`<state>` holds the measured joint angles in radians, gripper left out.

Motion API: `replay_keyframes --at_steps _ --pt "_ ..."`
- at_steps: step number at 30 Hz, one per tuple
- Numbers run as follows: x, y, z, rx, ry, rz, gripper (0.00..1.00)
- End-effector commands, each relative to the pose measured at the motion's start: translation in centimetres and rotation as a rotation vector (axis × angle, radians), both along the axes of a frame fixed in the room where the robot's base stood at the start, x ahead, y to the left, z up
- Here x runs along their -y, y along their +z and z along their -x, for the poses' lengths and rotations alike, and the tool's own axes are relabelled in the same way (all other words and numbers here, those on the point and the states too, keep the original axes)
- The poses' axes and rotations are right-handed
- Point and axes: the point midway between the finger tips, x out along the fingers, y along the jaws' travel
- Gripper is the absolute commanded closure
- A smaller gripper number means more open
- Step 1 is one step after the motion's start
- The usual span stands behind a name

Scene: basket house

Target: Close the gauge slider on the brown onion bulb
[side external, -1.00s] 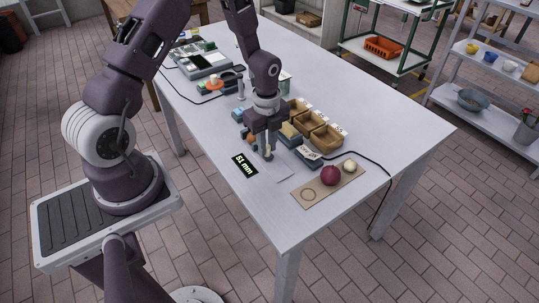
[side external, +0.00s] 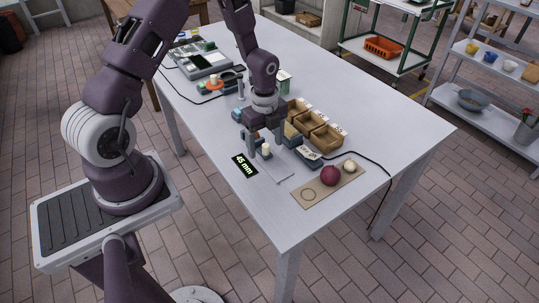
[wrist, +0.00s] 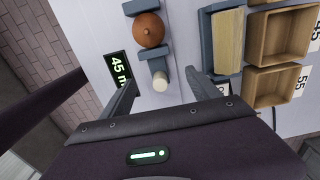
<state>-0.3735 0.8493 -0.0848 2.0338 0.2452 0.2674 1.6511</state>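The brown onion bulb (wrist: 149,30) sits between the gauge's fixed blue-grey jaw (wrist: 140,7) and its slider (wrist: 153,54) in the wrist view. Both jaws look close against it; exact contact is hard to tell. The slider's pale knob (wrist: 161,79) points toward my gripper (wrist: 162,88). My gripper's fingers are spread apart, one on each side of the knob, with gaps visible. The gauge display (wrist: 118,68) reads 45 mm, also legible in the side view (side external: 244,166). In the side view my gripper (side external: 265,150) stands low over the gauge and its fingers hide the onion.
Wooden bins (side external: 327,137) with number labels stand right of the gauge. A board (side external: 307,204) with a red onion (side external: 330,175) and a pale bulb (side external: 350,166) lies near the front right corner. A black cable (side external: 378,165) crosses the table there.

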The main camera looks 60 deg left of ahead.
Motion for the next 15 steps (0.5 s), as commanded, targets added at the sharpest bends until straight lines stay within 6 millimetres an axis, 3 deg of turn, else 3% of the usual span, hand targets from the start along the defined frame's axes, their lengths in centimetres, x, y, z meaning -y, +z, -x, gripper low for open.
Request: replay_keyframes --at_steps 15 --pt "0.03 0.02 0.0 0.0 0.0 0.0 0.18"
